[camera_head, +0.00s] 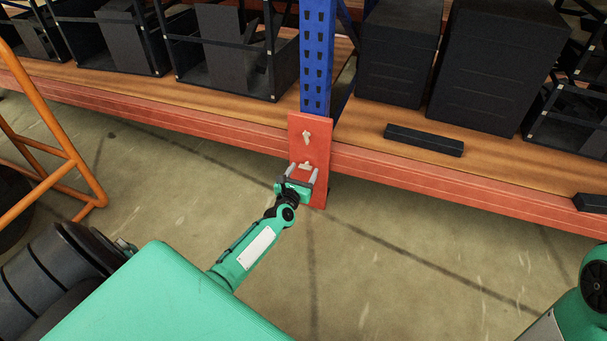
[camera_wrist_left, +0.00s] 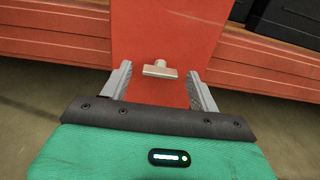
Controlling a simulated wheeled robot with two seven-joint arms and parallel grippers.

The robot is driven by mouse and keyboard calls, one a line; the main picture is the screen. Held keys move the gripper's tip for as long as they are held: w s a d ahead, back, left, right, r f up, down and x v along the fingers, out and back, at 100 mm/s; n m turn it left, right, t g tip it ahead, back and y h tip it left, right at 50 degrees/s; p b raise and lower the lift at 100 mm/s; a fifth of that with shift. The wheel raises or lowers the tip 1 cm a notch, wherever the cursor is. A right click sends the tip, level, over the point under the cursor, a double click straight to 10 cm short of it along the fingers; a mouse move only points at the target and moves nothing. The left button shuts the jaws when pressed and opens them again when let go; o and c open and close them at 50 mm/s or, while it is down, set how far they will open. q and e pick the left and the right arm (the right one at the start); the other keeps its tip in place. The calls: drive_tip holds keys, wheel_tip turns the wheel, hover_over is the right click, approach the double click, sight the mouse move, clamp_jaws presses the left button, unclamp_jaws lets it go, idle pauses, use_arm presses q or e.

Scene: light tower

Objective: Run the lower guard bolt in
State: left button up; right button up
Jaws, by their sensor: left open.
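The red guard plate (camera_head: 321,146) stands upright at the foot of the blue rack post. The upper bolt (camera_head: 307,137) is a pale T-shaped piece on the plate, its bar tilted. The lower bolt (camera_head: 305,167) is below it, largely behind my gripper's fingers. In the left wrist view the lower bolt (camera_wrist_left: 160,69) stands out from the plate with its bar nearly level. My left gripper (camera_head: 302,172) is open, with one finger on each side of the lower bolt and clear space between. The right gripper is not in view.
The blue post (camera_head: 317,60) rises behind the plate. Red shelf beams (camera_head: 420,185) run to both sides. Black boxes (camera_head: 485,60) and a black bar (camera_head: 423,140) sit on the wooden shelf. An orange frame (camera_head: 75,160) stands at the left. The floor in front is clear.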

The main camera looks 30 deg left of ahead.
use_arm(q)
drive_tip(key=shift+w+a, duration=0.1)
drive_tip(key=shift+w, duration=0.35)
drive_tip(key=c, duration=1)
drive_tip(key=shift+m, duration=0.3)
